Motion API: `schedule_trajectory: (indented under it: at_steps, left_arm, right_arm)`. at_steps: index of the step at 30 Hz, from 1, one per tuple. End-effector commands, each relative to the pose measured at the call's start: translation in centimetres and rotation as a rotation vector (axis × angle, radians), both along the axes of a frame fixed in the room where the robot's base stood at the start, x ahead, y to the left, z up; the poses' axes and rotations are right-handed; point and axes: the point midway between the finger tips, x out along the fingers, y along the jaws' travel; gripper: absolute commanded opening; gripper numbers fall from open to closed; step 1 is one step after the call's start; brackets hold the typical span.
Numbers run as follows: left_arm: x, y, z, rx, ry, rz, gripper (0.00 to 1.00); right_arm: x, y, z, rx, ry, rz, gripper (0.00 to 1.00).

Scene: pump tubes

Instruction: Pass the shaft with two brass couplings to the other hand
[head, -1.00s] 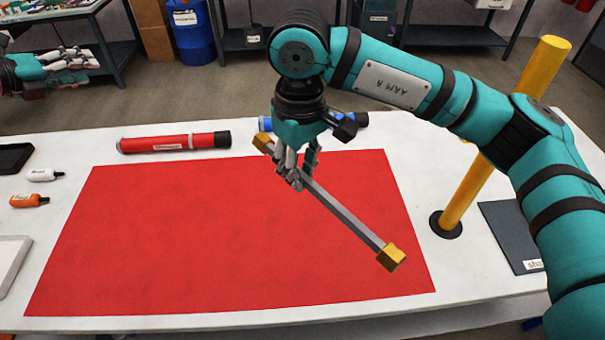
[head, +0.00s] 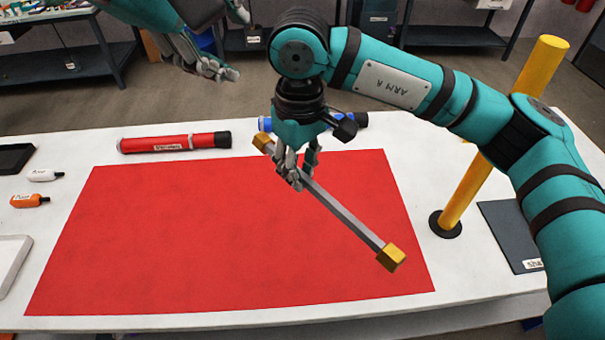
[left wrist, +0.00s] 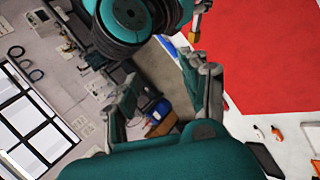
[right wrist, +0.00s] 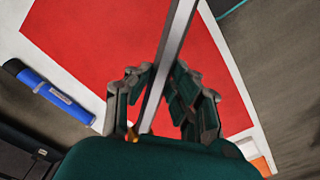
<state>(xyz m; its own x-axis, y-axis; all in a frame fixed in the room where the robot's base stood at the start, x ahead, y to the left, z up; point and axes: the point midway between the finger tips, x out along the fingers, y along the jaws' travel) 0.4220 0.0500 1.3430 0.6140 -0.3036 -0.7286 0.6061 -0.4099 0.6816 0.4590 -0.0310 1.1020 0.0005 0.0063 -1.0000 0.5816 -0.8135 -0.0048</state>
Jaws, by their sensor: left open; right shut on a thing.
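The shaft (head: 343,217) is a grey square bar with a brass coupling (head: 391,257) at its near right end and another brass coupling (head: 263,141) at its far left end. My right gripper (head: 297,180) is shut on the shaft nearer the far left coupling and holds it above the red mat. In the right wrist view the shaft (right wrist: 168,60) runs between the fingers. My left gripper (head: 222,74) is open and empty, up and left of the shaft, beyond the table's back edge. In the left wrist view its fingers (left wrist: 160,95) are spread, and a brass coupling (left wrist: 194,37) shows near the top.
A red mat (head: 180,240) covers the middle of the white table. A red tube (head: 175,143) and a partly hidden blue tube (head: 264,124) lie along the back. A yellow post (head: 490,150) stands right. Two small bottles, white (head: 43,175) and orange (head: 30,200), lie left.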

Motion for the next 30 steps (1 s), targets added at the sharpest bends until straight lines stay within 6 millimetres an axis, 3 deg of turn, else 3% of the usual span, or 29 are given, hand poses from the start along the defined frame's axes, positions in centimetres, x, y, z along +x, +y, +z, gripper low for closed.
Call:
schedule_trajectory:
  at_steps: [4, 12, 16, 23, 30]
  left_arm:
    - [-3.9, -3.7, -2.1, 0.050, -0.047, -0.177, 0.45]
    - [-5.5, -6.5, -10.8, 0.105, 0.136, -0.356, 0.45]
    - [-6.5, -7.3, -13.3, 0.114, 0.193, -0.417, 0.45]
    - [-6.7, -8.1, -15.4, 0.117, 0.222, -0.445, 0.45]
    - [-5.6, -9.8, -19.1, 0.119, 0.224, -0.443, 0.45]
  right_arm:
    - [0.0, 0.0, 0.1, 0.001, -0.001, 0.000, 0.00]
    - [0.0, 0.0, 0.1, 0.001, -0.001, 0.000, 0.00]
    - [0.0, 0.0, 0.1, 0.001, -0.001, 0.000, 0.00]
    - [0.0, 0.0, 0.1, 0.001, -0.002, 0.000, 0.00]
    - [0.0, 0.0, 0.1, 0.001, -0.002, 0.000, 0.00]
